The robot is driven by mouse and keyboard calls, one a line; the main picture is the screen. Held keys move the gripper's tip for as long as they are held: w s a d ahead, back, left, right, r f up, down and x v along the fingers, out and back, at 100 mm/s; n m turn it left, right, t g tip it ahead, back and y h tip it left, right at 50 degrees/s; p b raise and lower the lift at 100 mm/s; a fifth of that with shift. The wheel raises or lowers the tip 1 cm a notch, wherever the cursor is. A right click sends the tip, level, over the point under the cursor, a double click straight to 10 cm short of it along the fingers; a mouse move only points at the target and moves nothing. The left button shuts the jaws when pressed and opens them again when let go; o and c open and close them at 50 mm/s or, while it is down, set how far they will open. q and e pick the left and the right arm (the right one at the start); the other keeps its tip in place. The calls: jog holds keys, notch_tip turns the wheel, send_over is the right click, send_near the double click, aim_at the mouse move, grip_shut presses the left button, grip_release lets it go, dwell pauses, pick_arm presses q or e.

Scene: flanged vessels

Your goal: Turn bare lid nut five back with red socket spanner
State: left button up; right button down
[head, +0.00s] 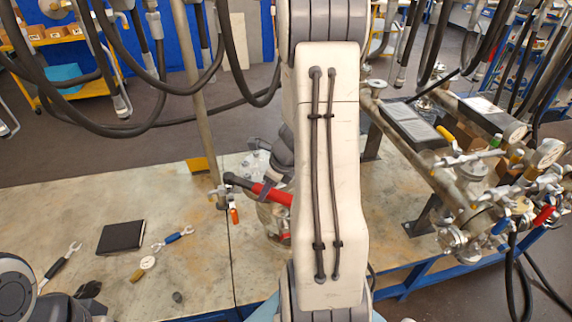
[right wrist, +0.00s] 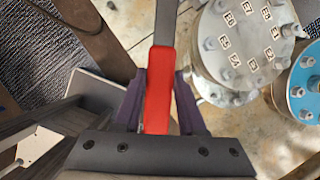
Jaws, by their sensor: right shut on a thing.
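The red socket spanner (head: 271,194) has a red handle and a dark end pointing left in the head view. In the right wrist view its red handle (right wrist: 159,95) stands upright in the picture between the two purple fingers of my right gripper (right wrist: 158,82), which is shut on it. A grey bar runs on from the handle out of the top edge. A flanged vessel lid (right wrist: 236,62) with labelled bolts lies right of the handle, apart from it. In the head view my right arm hides much of the vessel (head: 277,222). My left gripper is not clearly in view.
A blue-topped flanged vessel (right wrist: 303,84) stands right of the lid in the wrist view. A notebook (head: 121,237) and a blue-handled spanner (head: 174,238) lie on the bench left. A post (head: 198,90) rises near the spanner. Pipework with gauges (head: 470,185) fills the right.

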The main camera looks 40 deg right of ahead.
jog(key=s+d+r+m+h+p, duration=0.1)
jog(key=s+d+r+m+h, duration=0.15)
jog(key=d+r+m, duration=0.2)
pick_arm(q)
notch_tip(320, 180, down, 2)
jog(key=b, duration=0.4)
jog(key=shift+f, duration=0.1)
pick_arm(e)
jog(key=shift+m, duration=0.55)
jog(key=f, duration=0.5)
jog(key=shift+s+a+f, duration=0.15)
jog(key=shift+s, duration=0.25)
pick_arm(q)
jog(key=shift+f+b, duration=0.2)
jog(key=shift+b, duration=0.1)
pick_arm(e)
jog(key=shift+f, duration=0.2)
pick_arm(q)
jog(key=shift+f+b, duration=1.1)
pick_arm(e)
jog(key=shift+f, duration=1.1)
pick_arm(q)
jog(key=shift+r, duration=0.1)
